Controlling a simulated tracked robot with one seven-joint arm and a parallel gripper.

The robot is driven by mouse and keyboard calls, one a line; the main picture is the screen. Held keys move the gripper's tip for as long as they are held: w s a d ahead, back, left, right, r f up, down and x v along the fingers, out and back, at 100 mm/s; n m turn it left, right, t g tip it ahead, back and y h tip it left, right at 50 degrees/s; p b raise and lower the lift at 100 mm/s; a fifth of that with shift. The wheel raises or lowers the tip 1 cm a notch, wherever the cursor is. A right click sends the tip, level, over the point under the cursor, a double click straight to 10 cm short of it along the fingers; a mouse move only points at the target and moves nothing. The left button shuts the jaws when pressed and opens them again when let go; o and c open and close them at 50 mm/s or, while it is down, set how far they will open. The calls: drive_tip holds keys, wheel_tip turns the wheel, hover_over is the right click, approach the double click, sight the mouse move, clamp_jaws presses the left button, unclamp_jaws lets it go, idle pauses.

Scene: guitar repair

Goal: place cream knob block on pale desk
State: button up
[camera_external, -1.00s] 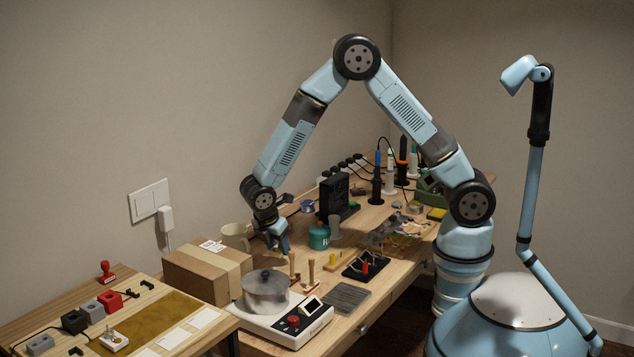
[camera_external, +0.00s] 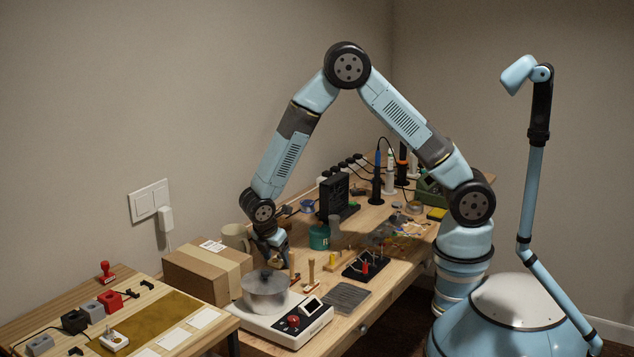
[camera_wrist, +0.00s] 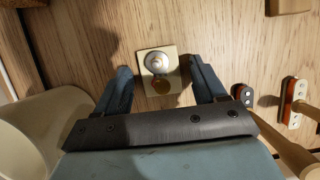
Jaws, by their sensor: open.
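The cream knob block (camera_wrist: 172,54) is a small square cream plate in the wrist view, with a silvery-white knob and a brown-gold round part on top. It sits on a wood surface. My gripper (camera_wrist: 160,72) is open, with one dark blue finger on each side of the block and a gap at both sides. In the external view my gripper (camera_external: 279,256) is low over the workbench, behind the pot; the block there is mostly hidden. A pale wood desk (camera_external: 45,319) stands at the lower left.
A pot (camera_external: 265,291) on a white scale, a cardboard box (camera_external: 200,276) and a mug (camera_external: 235,236) stand close to my gripper. Wood-handled stamps (camera_wrist: 293,103) lie to its right in the wrist view. The desk holds several blocks and a similar knobbed piece (camera_external: 113,341).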

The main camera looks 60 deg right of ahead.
drive_tip(key=v, duration=1.2)
drive_tip(key=s+d+r+m+y, duration=0.1)
drive_tip(key=d+r+m, duration=0.3)
drive_tip(key=d+r, duration=0.6)
drive_tip(key=s+d+r+m+t+y, duration=0.1)
drive_tip(key=s+d+r+m, duration=0.15)
drive_tip(key=d+r, duration=0.2)
drive_tip(key=s+d+r+m+t, duration=0.1)
drive_tip(key=s+d+r+m, duration=0.1)
drive_tip(key=s+d+r, duration=0.3)
drive_tip(key=s+d+r+m+t, duration=0.1)
drive_tip(key=s+d+r+m, duration=0.1)
drive_tip(key=s, duration=0.3)
drive_tip(key=s+d+r+m+t+y, duration=0.1)
drive_tip(key=s+d+r+m, duration=0.2)
drive_tip(key=s+d+m, duration=0.1)
drive_tip(key=s+d+r+m+t+y, duration=0.1)
drive_tip(key=s+d+r+m, duration=0.1)
drive_tip(key=s, duration=0.5)
drive_tip(key=d+m, duration=0.1)
drive_tip(key=d, duration=0.1)
drive_tip(key=shift+s+d+r+t, duration=0.15)
drive_tip(key=shift+d+r+t, duration=0.15)
drive_tip(key=shift+d, duration=0.1)
